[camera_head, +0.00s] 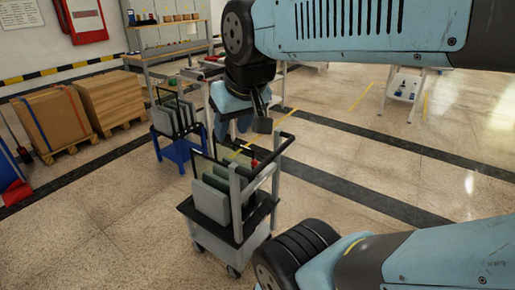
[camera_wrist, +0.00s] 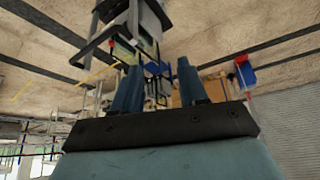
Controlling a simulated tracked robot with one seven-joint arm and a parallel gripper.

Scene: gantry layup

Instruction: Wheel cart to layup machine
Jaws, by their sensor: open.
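The cart (camera_head: 226,241) stands upright on casters in the middle of the head view. It has a grey base, a dark deck with several upright panels, grey posts and a black rail (camera_head: 270,154) on top. It also shows upside down at the top of the wrist view (camera_wrist: 133,18). My gripper (camera_head: 258,112) hangs above the far side of the cart, partly hidden by my arm. In the wrist view its two blue fingers (camera_wrist: 158,70) are apart with nothing between them. I see no contact with the cart. I cannot identify the layup machine.
A smaller blue cart (camera_head: 180,150) with panels stands behind. Boxes on pallets (camera_head: 109,99) are at left, and a shelf bench (camera_head: 157,52) stands by the wall. A white stand (camera_head: 404,88) is at the back right. The floor (camera_head: 375,185) right of the cart is clear.

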